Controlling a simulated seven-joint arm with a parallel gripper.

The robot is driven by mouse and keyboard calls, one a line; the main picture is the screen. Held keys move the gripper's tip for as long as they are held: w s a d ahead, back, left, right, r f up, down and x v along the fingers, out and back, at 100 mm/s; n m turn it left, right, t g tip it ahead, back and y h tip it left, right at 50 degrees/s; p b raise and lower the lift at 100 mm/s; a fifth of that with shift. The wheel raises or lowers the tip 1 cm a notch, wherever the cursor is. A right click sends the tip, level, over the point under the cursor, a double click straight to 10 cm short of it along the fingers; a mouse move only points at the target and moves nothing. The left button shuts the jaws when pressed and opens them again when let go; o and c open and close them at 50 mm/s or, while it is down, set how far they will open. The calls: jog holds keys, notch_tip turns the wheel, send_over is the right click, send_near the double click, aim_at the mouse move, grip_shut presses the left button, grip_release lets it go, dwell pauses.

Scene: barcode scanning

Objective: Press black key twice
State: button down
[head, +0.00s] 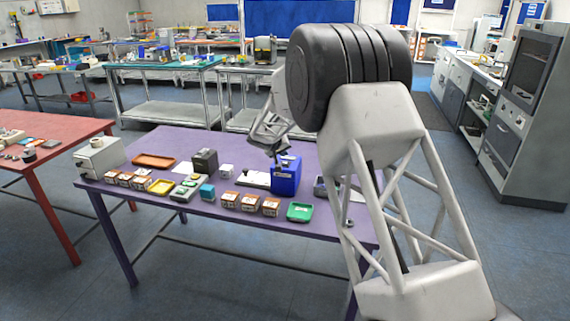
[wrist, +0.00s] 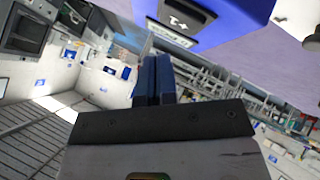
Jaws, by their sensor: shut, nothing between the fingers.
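A blue box (head: 287,180) stands on the purple table, right of its middle. The same blue box (wrist: 232,20) fills the top of the wrist view. A black key (wrist: 187,14) with a light marking shows on it, partly cut off by the top edge, beside a pale label strip (wrist: 170,36). My gripper (head: 279,160) is at the upper left of the blue box in the head view. In the wrist view my gripper (wrist: 153,62) has its dark blue fingers together, with nothing between them. The fingertips appear below the black key; whether they touch anything is unclear.
The purple table (head: 262,148) holds several small boxes (head: 250,203) along its front, a green tray (head: 299,212), a yellow tray (head: 160,187), an orange tray (head: 153,160) and a dark green box (head: 204,160). A white device (head: 100,157) stands at the left end.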

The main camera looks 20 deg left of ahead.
aim_at(284, 162)
jog(key=shift+f, duration=0.5)
jog(key=shift+f, duration=0.15)
dwell(1.8)
jog(key=shift+f, duration=0.3)
jog(key=shift+f, duration=0.5)
dwell(1.2)
jog(key=shift+r, duration=0.9)
jog(key=shift+r, duration=2.5)
